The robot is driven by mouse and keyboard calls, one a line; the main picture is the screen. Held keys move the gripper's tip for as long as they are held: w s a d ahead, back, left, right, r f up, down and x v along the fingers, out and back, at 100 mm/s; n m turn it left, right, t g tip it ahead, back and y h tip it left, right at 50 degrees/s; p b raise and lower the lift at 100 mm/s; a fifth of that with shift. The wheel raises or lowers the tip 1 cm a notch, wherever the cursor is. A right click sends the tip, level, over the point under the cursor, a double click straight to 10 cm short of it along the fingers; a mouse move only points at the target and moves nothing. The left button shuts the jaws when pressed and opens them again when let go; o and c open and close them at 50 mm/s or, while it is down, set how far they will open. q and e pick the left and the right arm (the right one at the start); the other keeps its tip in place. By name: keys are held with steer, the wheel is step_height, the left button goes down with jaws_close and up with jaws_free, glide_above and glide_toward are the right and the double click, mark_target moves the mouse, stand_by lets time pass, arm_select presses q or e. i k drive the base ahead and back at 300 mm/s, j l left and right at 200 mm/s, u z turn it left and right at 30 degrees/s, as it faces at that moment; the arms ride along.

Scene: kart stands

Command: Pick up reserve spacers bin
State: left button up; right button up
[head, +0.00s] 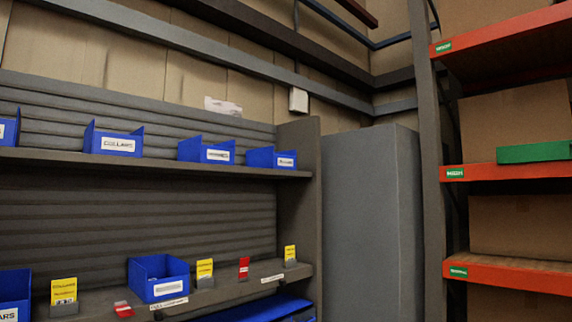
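Several blue open-front bins stand on the grey shelving at the left. On the upper shelf are a bin whose label seems to read "COLLARS" (103,134), a middle bin (190,150), a right bin (261,157) and one cut off at the left edge (5,130). On the lower shelf a blue bin (146,288) stands by itself, and another (12,286) is cut off at the left. I cannot read "spacers" on any label, so I cannot tell which is the reserve spacers bin. Neither of my grippers is in view.
Yellow cards (64,290) and red tags (244,267) line the lower shelf's front (215,292). More blue shows below it at the bottom. A grey cabinet (360,220) stands right of the shelving. An orange rack (520,272) with cardboard boxes (515,120) is far right.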

mark_target(265, 156)
steer(key=i+l, duration=0.9)
